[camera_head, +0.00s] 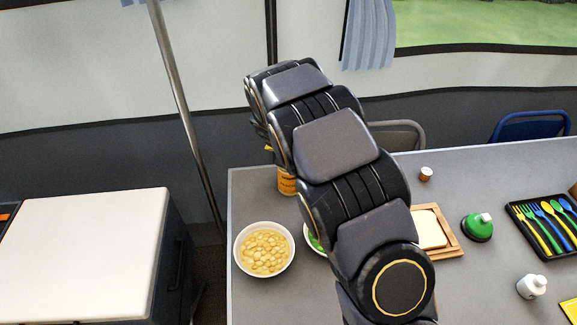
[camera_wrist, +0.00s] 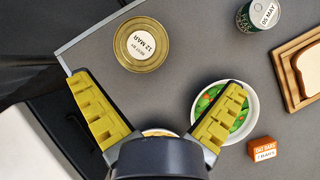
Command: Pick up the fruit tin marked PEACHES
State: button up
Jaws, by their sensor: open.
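A tin with an orange-yellow label (camera_head: 287,182) stands near the table's back left in the head view, partly hidden by my arm. Its label is too small to read. In the wrist view a tin with a gold rim (camera_wrist: 141,45) shows its lid, marked BEST BY 12 MAR; it appears to be the same tin. I cannot read PEACHES on either. My gripper (camera_wrist: 157,82) is open and empty, the gold-rimmed tin beyond its fingertips, apart from them.
A bowl of green and orange food (camera_wrist: 238,112) lies by the right finger, with a small OAT BARS box (camera_wrist: 262,149) beside it.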

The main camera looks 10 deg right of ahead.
jog(key=shift+w+a+f+n+y, duration=0.15)
jog(key=shift+w+a+f+n, duration=0.2)
jog(key=shift+a+f+n, duration=0.2)
jog(key=shift+w+a+f+n+y, duration=0.15)
jog(key=shift+w+a+f+n, duration=0.25)
jog(key=shift+f+n, duration=0.15)
jog(key=shift+w+f, duration=0.15)
jog(key=shift+f, duration=0.2)
jog(key=shift+w+x, duration=0.2)
jog(key=shift+x, duration=3.3)
jog(key=shift+d+r, duration=0.2)
jog(key=c, duration=0.9)
jog(key=shift+c, duration=0.3)
